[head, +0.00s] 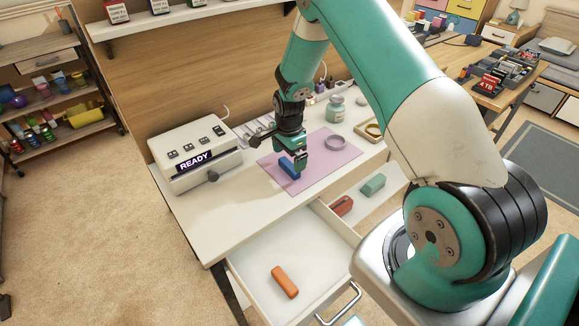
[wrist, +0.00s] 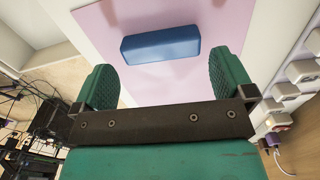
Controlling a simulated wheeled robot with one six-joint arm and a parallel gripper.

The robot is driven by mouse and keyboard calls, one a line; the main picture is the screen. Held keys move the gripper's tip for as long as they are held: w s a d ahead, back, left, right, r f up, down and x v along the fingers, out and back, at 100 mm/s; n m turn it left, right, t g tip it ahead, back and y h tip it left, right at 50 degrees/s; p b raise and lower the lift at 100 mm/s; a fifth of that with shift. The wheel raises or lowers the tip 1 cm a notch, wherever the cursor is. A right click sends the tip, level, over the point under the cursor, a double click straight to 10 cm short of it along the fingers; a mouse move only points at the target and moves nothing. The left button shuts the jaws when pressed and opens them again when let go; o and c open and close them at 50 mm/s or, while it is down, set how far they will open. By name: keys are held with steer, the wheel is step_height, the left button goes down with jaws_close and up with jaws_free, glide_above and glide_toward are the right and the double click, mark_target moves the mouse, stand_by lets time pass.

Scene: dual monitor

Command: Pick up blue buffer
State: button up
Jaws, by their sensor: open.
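The blue buffer (head: 289,168) is a small blue block lying on the pink mat (head: 330,163) on the white desk. In the wrist view the blue buffer (wrist: 161,43) lies whole on the mat, ahead of the fingertips and across the gap between them. My gripper (head: 294,157) is open and empty, close above the buffer in the head view. In the wrist view both green ridged fingers of my gripper (wrist: 166,86) stand wide apart, with the buffer beyond them. I cannot tell the exact height of the fingertips above the mat.
A white device reading READY (head: 195,155) stands left of the mat. The open drawer (head: 262,262) below holds an orange block (head: 284,282); red (head: 341,206) and green (head: 373,185) blocks lie farther right.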

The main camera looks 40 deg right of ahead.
mark_target(290, 164)
step_height(290, 164, down, 4)
steer(key=shift+f+p, duration=0.1)
steer(key=shift+p, duration=0.3)
steer(key=c, duration=0.5)
steer(key=shift+c, duration=0.2)
steer(key=shift+d+r, duration=0.1)
steer(key=shift+r, duration=0.1)
